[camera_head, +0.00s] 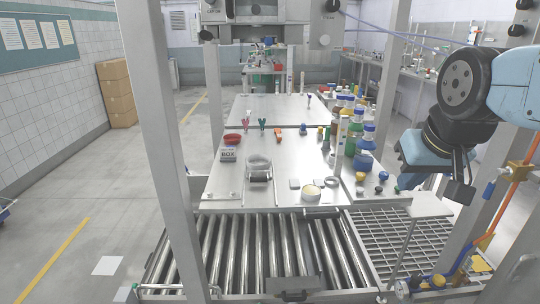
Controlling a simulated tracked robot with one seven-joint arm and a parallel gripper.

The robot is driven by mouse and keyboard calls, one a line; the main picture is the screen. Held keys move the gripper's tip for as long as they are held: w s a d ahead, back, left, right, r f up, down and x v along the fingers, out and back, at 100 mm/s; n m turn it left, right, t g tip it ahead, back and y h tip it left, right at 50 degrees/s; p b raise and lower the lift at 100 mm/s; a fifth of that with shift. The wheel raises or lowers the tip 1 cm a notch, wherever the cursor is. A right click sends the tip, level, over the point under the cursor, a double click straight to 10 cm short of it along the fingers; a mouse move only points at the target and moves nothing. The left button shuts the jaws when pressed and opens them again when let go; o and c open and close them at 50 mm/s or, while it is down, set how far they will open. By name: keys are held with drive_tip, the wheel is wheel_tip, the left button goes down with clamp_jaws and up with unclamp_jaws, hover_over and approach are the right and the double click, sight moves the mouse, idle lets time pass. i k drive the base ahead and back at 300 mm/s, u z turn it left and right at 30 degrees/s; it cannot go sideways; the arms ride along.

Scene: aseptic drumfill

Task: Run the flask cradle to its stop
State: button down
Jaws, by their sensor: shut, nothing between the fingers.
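A small metal cradle-like holder (260,176), which looks like the flask cradle, sits on the steel table (225,190) left of its middle. A rounded grey piece shows at its upper end; I cannot tell whether this is a flask. No separate stop can be made out. My gripper (458,191) appears as a dark, closed end hanging below my blue arm at the right. It is shut, empty and well away from the cradle, to the right of the table.
A labelled box (228,155) and a red bowl (232,139) stand left of the cradle. Bottles (364,160) crowd the right side. Steel posts (170,150) flank the table; rollers (250,250) lie before it.

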sight(259, 168)
drive_tip(key=z, duration=0.3)
drive_tip(key=i, duration=0.55)
drive_tip(key=u, duration=1)
